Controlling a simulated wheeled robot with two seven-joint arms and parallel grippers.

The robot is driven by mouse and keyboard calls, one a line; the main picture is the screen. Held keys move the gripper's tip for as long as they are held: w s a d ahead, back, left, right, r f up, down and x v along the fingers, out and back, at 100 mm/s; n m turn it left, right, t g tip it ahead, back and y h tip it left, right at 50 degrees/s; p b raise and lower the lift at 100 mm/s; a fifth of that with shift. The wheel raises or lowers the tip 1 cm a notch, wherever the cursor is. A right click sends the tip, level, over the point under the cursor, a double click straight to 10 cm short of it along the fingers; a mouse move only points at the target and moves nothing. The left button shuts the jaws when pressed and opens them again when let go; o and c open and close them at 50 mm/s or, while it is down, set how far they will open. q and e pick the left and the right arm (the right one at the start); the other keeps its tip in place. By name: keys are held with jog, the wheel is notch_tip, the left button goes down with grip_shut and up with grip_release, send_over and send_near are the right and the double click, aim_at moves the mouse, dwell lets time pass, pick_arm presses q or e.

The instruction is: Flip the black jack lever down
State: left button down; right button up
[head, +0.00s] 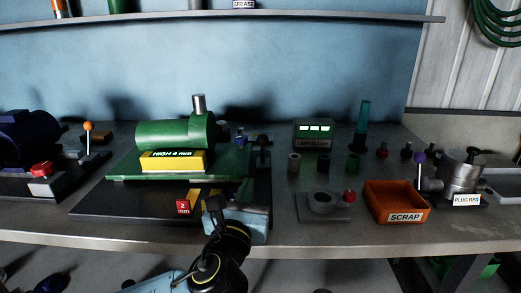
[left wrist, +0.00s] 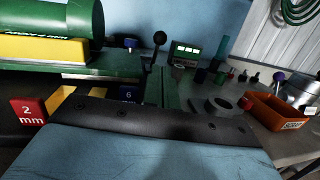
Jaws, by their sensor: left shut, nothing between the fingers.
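The black jack lever (head: 263,146) has a round black knob and stands roughly upright at the right end of the green machine (head: 170,134). The lever also shows in the left wrist view (left wrist: 158,42), beyond the gripper body and near the top centre. My left gripper (head: 214,205) is in front of the machine, nearer to me and left of the lever, apart from it. It is shut and empty. My right gripper is in neither view.
A red "2 mm" block (head: 183,207) and yellow pieces lie beside my gripper on the dark base (head: 110,206). To the right are several small cylinders, a grey ring fixture (head: 322,202) and the orange scrap bin (head: 396,201). An orange-knobbed lever (head: 88,126) stands left.

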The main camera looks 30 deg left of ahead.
aim_at(262, 143)
pick_arm(q)
jog(key=b+x, duration=0.2)
jog(key=x, duration=1.1)
jog(key=shift+w+a+r, duration=0.15)
jog(key=shift+w, duration=0.3)
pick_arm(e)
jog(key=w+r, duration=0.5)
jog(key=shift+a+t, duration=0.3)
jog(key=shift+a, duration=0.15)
